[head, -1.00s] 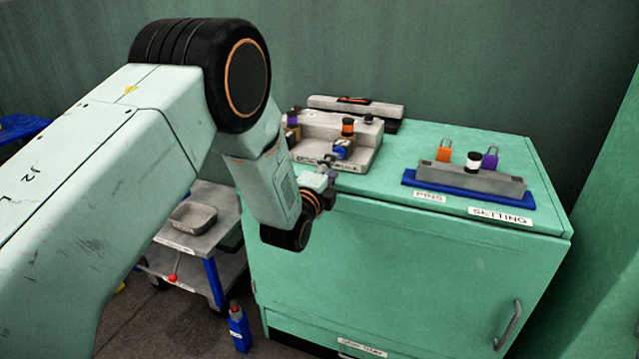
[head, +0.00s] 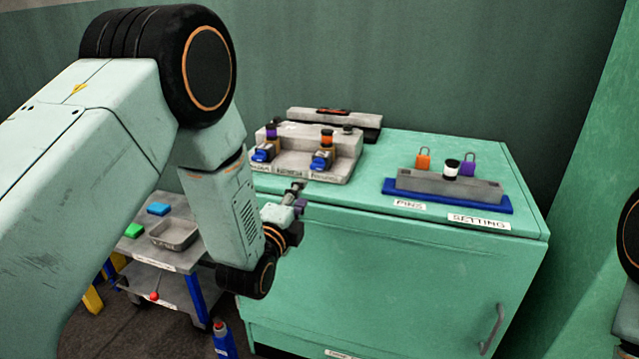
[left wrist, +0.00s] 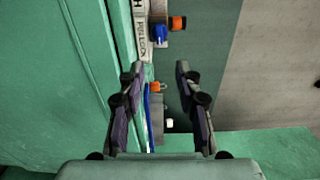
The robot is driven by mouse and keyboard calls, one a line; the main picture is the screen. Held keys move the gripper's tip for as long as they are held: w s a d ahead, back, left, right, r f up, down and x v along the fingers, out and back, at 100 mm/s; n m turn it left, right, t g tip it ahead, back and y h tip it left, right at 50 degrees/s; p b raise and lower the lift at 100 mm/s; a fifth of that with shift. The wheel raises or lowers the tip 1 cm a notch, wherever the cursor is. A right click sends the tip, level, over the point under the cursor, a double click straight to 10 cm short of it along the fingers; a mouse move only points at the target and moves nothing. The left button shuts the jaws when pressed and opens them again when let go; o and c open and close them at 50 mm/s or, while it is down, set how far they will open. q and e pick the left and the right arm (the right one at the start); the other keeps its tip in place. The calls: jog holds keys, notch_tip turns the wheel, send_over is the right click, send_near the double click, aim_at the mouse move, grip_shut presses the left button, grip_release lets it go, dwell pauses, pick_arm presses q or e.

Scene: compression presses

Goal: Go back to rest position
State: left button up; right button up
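My left gripper (head: 298,196) is in front of the near left part of the green cabinet's top edge, apart from the objects on top. In the left wrist view its two fingers (left wrist: 160,72) are spread with nothing between them. My left arm reaches in from the left and bends down at the black-capped joint. Part of my right arm shows at the right edge of the head view; its gripper is out of view.
The green cabinet (head: 400,270) carries a grey press block (head: 338,170) with blue, orange and purple parts, and a grey pin holder (head: 420,184) on a blue base. A grey cart (head: 185,262) with a tray (head: 175,234) stands at left. A blue bottle (head: 222,342) is below.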

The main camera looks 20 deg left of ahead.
pick_arm(q)
jog(key=s+a+f+n+g, duration=0.1)
jog(key=s+f+n+g, duration=0.9)
jog(key=s+f+n, duration=0.65)
jog(key=s+f+n+g, duration=0.1)
jog(key=s+f+g, duration=0.3)
jog(key=s, duration=1)
jog(key=s+f+n+g, duration=0.1)
jog(key=s+f+g, duration=0.3)
jog(key=s, duration=1)
notch_tip(320, 180, down, 4)
jog(key=shift+a+r+y, duration=0.15)
jog(key=shift+r+y, duration=0.05)
jog(key=shift+y, duration=0.1)
jog(key=shift+n, duration=0.25)
